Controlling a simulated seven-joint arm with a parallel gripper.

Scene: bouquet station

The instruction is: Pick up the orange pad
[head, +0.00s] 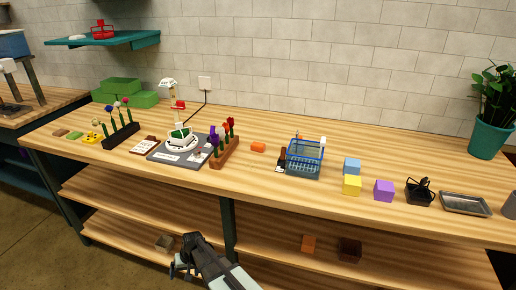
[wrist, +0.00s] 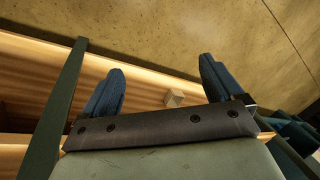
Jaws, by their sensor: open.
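A small orange pad (head: 258,147) lies flat on the wooden tabletop, between the brown flower rack and the blue wire basket. My gripper (head: 183,256) is low in front of the table, below the tabletop edge and well away from the pad. In the wrist view my gripper (wrist: 160,66) has its two blue fingers spread wide with nothing held between them. The orange pad does not show in the wrist view.
The flower rack (head: 224,152) stands left of the pad, and the blue basket (head: 305,158) right of it. Yellow (head: 352,185) and purple (head: 384,190) blocks sit farther right. A lower shelf (head: 130,236) runs under the tabletop. Bare wood lies in front of the pad.

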